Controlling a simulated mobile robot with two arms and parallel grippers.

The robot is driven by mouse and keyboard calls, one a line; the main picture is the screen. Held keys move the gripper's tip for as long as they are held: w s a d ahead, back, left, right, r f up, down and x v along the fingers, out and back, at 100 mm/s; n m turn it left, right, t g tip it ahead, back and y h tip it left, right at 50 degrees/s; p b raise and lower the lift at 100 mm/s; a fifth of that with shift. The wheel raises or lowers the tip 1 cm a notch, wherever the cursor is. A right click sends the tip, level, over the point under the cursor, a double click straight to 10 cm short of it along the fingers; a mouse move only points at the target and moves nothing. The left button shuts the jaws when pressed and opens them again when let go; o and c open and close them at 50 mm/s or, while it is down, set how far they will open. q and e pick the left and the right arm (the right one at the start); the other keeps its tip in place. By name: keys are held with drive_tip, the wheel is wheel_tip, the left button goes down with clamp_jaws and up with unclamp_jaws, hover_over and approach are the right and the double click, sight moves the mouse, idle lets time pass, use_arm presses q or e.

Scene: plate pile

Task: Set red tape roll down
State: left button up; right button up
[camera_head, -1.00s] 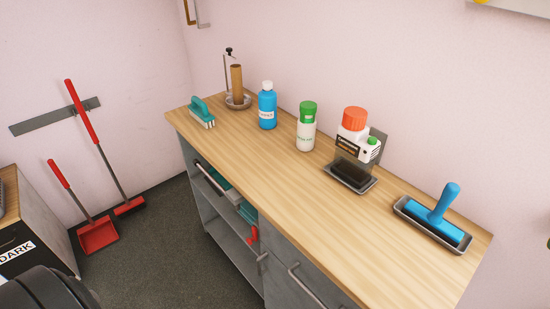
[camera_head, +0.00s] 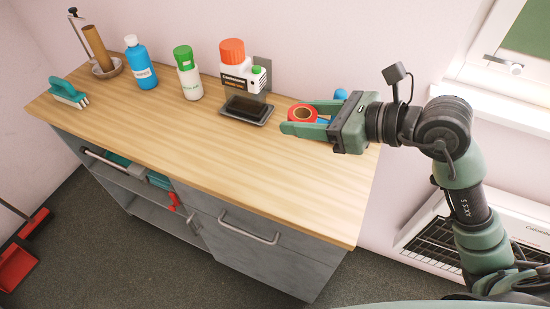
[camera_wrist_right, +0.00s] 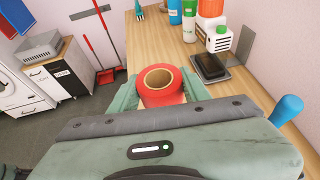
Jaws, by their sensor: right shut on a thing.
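The red tape roll (camera_head: 302,114) is between the fingers of my right gripper (camera_head: 298,116), which is shut on it. The roll's brown core faces up. In the right wrist view the red tape roll (camera_wrist_right: 160,86) sits between the green fingers, over the wooden worktop (camera_wrist_right: 160,45). I cannot tell whether the roll touches the worktop (camera_head: 200,140). My left gripper is not in view.
A black sponge on a grey tray (camera_head: 247,108) lies left of my right gripper. A blue roller handle (camera_wrist_right: 287,108) is close on the right. Bottles (camera_head: 188,75), an orange-capped container (camera_head: 238,70) and a teal brush (camera_head: 67,92) stand farther left. The worktop's front middle is clear.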

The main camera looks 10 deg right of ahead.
hover_over(296, 184)
wheel_tip(296, 184, down, 15)
drive_tip(key=shift+r, duration=0.15)
drive_tip(key=shift+f, duration=2.3)
drive_tip(key=shift+f, duration=0.15)
drive_tip(key=o, duration=1.4)
drive_tip(key=shift+c, duration=0.2)
